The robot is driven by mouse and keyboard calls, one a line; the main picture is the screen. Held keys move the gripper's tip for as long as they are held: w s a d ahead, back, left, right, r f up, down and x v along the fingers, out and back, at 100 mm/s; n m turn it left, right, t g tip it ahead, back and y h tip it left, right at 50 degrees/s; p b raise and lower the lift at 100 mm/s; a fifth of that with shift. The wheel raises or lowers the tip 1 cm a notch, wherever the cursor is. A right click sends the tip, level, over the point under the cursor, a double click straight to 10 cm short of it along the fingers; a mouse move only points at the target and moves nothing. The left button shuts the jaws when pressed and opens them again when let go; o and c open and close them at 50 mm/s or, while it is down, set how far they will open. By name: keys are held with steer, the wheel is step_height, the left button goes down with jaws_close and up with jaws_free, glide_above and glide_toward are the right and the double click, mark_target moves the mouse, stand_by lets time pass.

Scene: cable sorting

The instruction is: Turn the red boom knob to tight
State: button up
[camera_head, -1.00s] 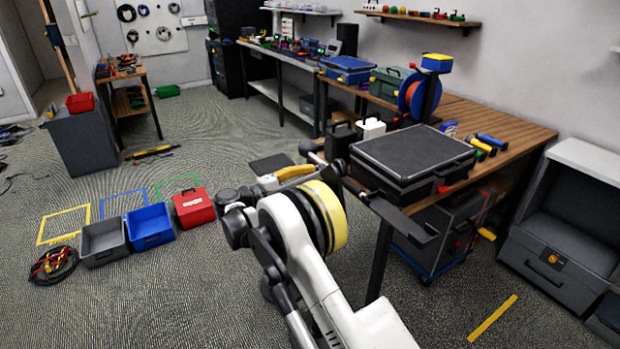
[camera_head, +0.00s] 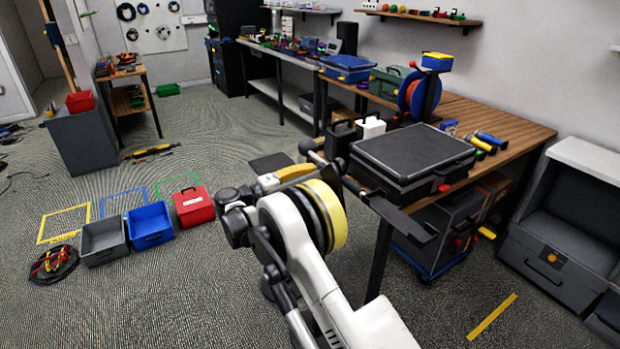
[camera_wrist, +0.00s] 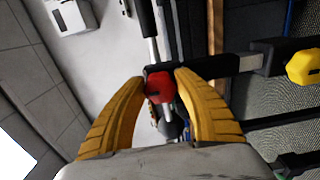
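The red boom knob (camera_wrist: 160,87) is near the middle of the wrist view, on a dark joint where a metal rod and a black bar meet. My gripper (camera_wrist: 161,77) has its two yellow fingers on either side of it. The tips sit against the knob's sides, with no clear gap, so it looks shut on the knob. In the head view, a yellow finger of my gripper (camera_head: 295,172) shows by the dark stand near the table's left end. The red knob between the fingers cannot be made out there.
A yellow knob (camera_wrist: 303,67) sits on the black bar at right in the wrist view. A black case (camera_head: 410,155) lies on the wooden table (camera_head: 520,135) right of my arm. Grey, blue and red boxes stand on the floor at left, with open floor between.

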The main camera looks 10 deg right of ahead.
steer(key=shift+o, duration=1.4)
steer(key=shift+d, duration=0.1)
steer(key=v, duration=1.2)
